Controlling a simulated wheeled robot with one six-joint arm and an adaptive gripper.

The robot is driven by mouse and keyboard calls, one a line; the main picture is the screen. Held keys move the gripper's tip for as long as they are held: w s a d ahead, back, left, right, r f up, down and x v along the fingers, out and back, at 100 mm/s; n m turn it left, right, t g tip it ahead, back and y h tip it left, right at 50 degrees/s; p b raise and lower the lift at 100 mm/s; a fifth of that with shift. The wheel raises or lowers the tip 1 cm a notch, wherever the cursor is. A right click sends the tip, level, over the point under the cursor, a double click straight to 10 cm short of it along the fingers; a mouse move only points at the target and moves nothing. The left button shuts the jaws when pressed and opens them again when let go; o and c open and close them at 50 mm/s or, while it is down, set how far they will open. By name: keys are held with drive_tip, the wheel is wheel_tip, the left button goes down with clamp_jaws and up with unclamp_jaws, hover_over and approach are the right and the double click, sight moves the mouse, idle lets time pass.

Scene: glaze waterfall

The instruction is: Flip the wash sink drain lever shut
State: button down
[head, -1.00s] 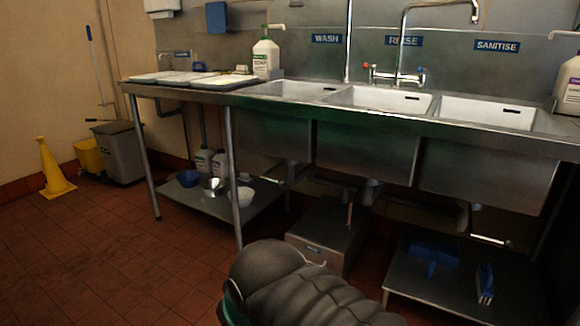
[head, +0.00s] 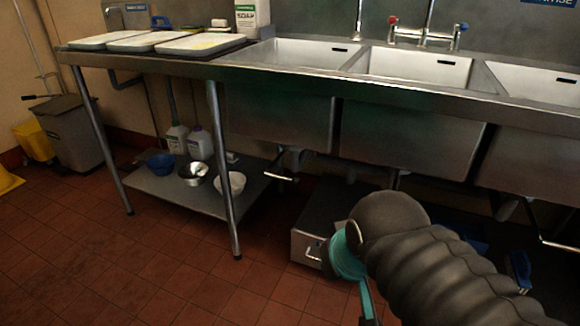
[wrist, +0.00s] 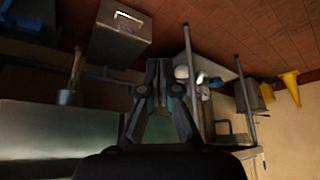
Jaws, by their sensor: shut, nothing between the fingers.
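The wash sink (head: 280,112) is the leftmost of the steel basins in the head view. Its drain lever (head: 281,177) shows beneath it as a short pale handle sticking out roughly level. My gripper (wrist: 158,66) has its fingers together and empty in the wrist view, where the scene is upside down. The fingers are apart from any lever I can see. In the head view my arm covers the lower right, and the fingertips are mostly hidden. I cannot make out the wash lever in the wrist view.
A steel box (head: 312,246) stands on the floor under the sinks. A table leg (head: 222,180) and a low shelf (head: 150,192) with bowls and bottles are to the left. Another drain lever (head: 559,244) is at the far right. Red tiled floor is clear at front left.

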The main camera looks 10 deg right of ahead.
drive_tip(key=w+r+m+g, duration=0.1)
drive_tip(key=w+r, duration=0.2)
drive_tip(key=w, duration=0.4)
drive_tip(key=w+r+m+b, duration=0.1)
drive_tip(key=w+r, duration=0.2)
drive_tip(key=w, duration=0.3)
drive_tip(key=w+r+m+g, duration=0.1)
drive_tip(key=w+r+m, duration=0.15)
drive_tip(key=w, duration=0.45)
drive_tip(key=m+g+h+b, duration=0.1)
drive_tip(key=m+g, duration=0.1)
drive_tip(key=m, duration=0.1)
hover_over(284, 178)
drive_tip(key=s+a, duration=0.2)
drive_tip(key=s, duration=0.1)
drive_tip(key=f, duration=0.2)
drive_tip(key=shift+w+d+f, duration=0.25)
drive_tip(key=shift+f, duration=0.1)
drive_tip(key=shift+f, duration=0.1)
drive_tip(key=f, duration=0.4)
drive_tip(key=w+d+f+b, duration=0.1)
drive_tip(key=f, duration=0.4)
drive_tip(key=w+f+b, duration=0.1)
drive_tip(key=f, duration=0.3)
drive_tip(key=shift+w+d+f, duration=0.1)
drive_tip(key=shift+d+f, duration=0.2)
drive_tip(key=shift+a+f+b, duration=0.1)
drive_tip(key=shift+f+b, duration=0.05)
drive_tip(key=shift+b, duration=0.3)
